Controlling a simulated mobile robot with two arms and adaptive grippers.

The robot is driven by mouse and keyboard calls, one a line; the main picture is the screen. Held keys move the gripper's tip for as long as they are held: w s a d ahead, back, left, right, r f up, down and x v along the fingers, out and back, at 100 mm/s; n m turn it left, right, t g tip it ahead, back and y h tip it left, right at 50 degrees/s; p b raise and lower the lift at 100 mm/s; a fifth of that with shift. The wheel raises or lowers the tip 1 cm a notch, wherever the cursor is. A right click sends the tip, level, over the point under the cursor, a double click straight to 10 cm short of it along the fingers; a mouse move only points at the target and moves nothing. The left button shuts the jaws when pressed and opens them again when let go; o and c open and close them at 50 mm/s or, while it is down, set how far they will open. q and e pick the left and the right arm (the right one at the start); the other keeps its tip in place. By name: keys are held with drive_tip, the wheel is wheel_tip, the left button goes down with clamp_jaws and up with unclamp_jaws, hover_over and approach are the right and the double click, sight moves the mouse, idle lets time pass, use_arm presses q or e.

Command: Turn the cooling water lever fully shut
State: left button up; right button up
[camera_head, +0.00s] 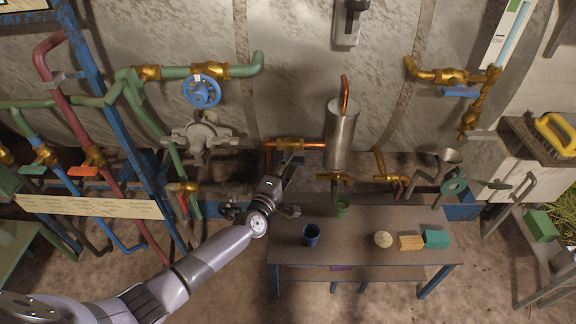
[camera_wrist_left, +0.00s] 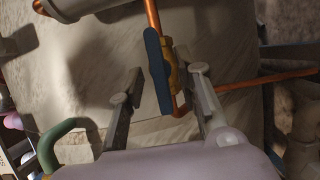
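The cooling water lever seems to be the long blue lever (camera_wrist_left: 157,70) on a brass valve (camera_wrist_left: 173,72) in the left wrist view. It lies along the copper pipe there. In the head view the brass valve (camera_head: 290,144) sits on the copper pipe left of the steel cylinder, and the lever cannot be made out behind my gripper. My left gripper (camera_head: 291,160) reaches up to just below this valve. In the left wrist view its fingers (camera_wrist_left: 168,72) are spread apart, one on each side of the lever, with a gap on the left side. My right gripper is not in view.
The steel cylinder (camera_head: 341,137) hangs right of the valve. A blue handwheel (camera_head: 201,91) and several pipes stand at left.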

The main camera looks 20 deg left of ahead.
use_arm(q)
drive_tip(key=shift+w, duration=0.45)
clamp_jaws()
idle(0.3)
